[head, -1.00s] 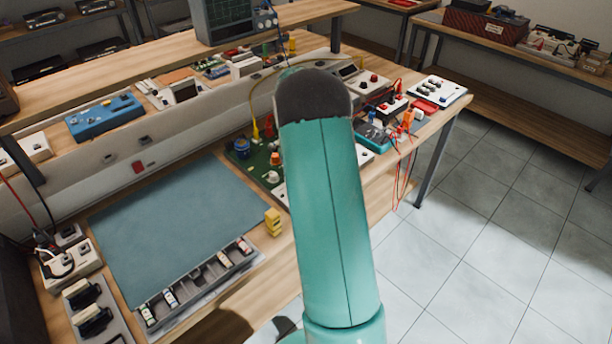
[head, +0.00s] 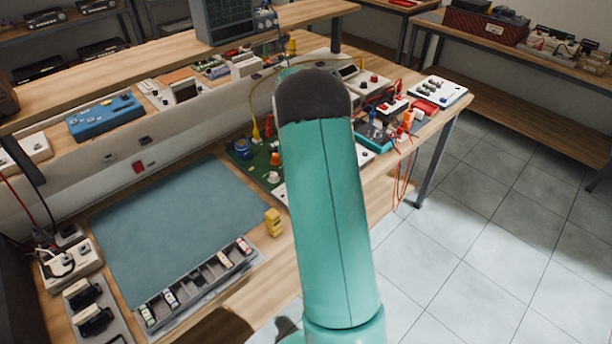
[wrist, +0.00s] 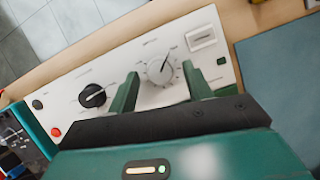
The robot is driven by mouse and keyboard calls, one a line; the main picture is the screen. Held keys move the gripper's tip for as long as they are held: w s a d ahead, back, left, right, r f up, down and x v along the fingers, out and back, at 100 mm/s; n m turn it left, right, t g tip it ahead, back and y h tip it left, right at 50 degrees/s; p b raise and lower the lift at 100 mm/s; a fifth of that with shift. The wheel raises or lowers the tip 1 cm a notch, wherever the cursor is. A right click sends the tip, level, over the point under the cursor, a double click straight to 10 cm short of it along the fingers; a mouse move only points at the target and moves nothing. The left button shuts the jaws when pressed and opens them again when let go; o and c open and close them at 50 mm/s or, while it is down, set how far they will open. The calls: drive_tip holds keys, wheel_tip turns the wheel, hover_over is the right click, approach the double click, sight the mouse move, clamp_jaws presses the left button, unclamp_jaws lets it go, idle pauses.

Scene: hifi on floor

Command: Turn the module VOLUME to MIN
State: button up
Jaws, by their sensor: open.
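The white module panel (wrist: 122,100) fills the middle of the wrist view. A grey-white round knob (wrist: 160,70) with a scale around it sits on it, its pointer mark towards the upper right. The lettering is too small to read, so I cannot tell which knob is VOLUME. My gripper (wrist: 161,74) is open, with one green finger on each side of this knob; I cannot tell whether they touch it. A black knob (wrist: 92,96) is further left on the same panel. In the head view my arm hides the gripper and most of the panel.
The panel also carries a red button (wrist: 56,132), a black button (wrist: 37,104) and a white switch (wrist: 201,37). A blue-grey mat (head: 180,230) lies beside it. A yellow block (head: 273,223) and a green circuit board (head: 243,153) are close to my arm.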

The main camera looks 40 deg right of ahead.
drive_tip(key=v, duration=1.3)
drive_tip(key=s+a+r+t, duration=0.2)
drive_tip(key=s+a+r, duration=0.15)
drive_tip(key=a, duration=0.25)
drive_tip(key=s+a+r+n+t+h, duration=0.1)
drive_tip(key=s+a+r, duration=0.1)
drive_tip(key=a+r, duration=0.35)
drive_tip(key=s+a+r+t, duration=0.2)
drive_tip(key=a+r, duration=0.1)
drive_tip(key=a, duration=0.4)
drive_tip(key=s+a+f+t, duration=0.2)
drive_tip(key=s+a+t, duration=0.3)
drive_tip(key=s+a, duration=0.8)
drive_tip(key=shift+s+f+n, duration=0.3)
drive_tip(key=shift+s+n, duration=0.1)
drive_tip(key=shift+s, duration=0.75)
